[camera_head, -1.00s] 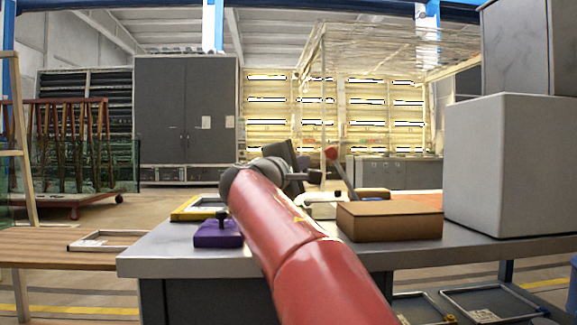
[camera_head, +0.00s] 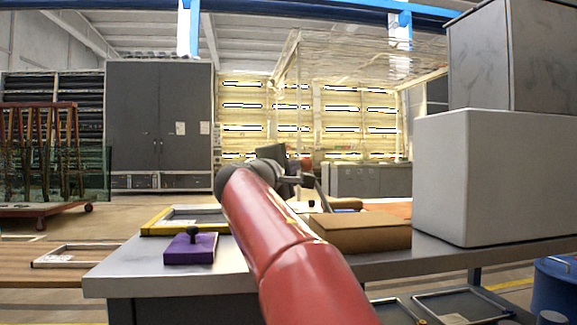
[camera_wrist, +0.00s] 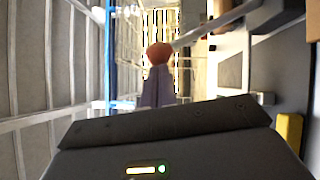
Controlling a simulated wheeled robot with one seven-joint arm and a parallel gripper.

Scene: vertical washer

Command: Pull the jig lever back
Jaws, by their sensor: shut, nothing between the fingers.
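The jig lever has a red ball knob (camera_head: 307,164) on a thin grey rod (camera_head: 319,184), and it stands beyond my red arm over the workbench. In the wrist view the knob (camera_wrist: 158,54) is just past my fingertips, with its rod running to the upper right. My gripper (camera_wrist: 158,72) is shut and empty, its fingers pointing at the knob. I cannot tell whether they touch it. In the head view my arm and wrist hide most of the gripper and the lever's base.
On the metal workbench (camera_head: 105,280) are a purple block with a black knob (camera_head: 190,250), a yellow-edged frame (camera_head: 160,222) and a brown box (camera_head: 362,236). A large pale box (camera_head: 490,180) stands at the right. A blue drum (camera_head: 555,290) is at the lower right.

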